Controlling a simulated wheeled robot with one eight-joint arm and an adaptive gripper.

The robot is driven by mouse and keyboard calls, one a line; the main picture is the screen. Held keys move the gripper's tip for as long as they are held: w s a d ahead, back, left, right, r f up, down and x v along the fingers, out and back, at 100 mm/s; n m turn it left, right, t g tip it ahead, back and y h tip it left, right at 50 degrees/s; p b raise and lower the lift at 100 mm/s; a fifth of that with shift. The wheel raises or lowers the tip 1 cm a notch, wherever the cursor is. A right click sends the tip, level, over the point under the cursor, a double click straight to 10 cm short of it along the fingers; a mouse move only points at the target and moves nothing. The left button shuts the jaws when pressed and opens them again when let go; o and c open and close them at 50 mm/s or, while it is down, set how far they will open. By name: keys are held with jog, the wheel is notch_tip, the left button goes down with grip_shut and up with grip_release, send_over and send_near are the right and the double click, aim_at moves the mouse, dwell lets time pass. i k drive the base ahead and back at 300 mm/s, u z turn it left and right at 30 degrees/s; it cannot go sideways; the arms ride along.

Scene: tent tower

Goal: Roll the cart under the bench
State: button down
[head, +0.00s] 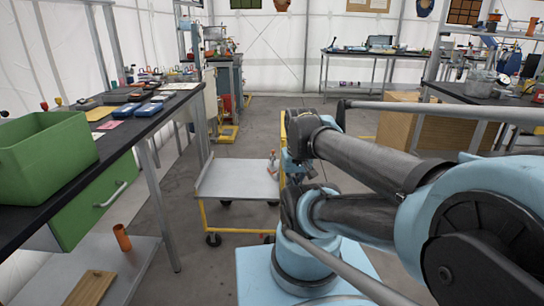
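The cart (236,180) has a flat grey deck, a yellow frame and dark wheels, and stands on the floor in the middle. Its yellow upright handle (283,130) is at its right end, partly behind my arm. The nearest bench (60,150), with a dark top and grey legs, runs along the left; the cart is to its right, out in the aisle. My gripper (299,168) seems to be the small dark and blue part beside the cart's right end. My arm hides much of it, so I cannot tell whether it touches the handle or what its fingers do.
A green bin (42,155) and several small items are on the left bench, with a green drawer (105,195) below. An orange cylinder (122,237) stands on its low shelf. A small white and orange item (272,162) is on the cart. Floor (265,115) is clear behind.

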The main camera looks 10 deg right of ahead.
aim_at(249, 179)
jog(key=u, duration=1.35)
jog(key=k, duration=1.05)
jog(key=z, duration=1.25)
jog(key=i, duration=1)
jog(key=u, duration=0.05)
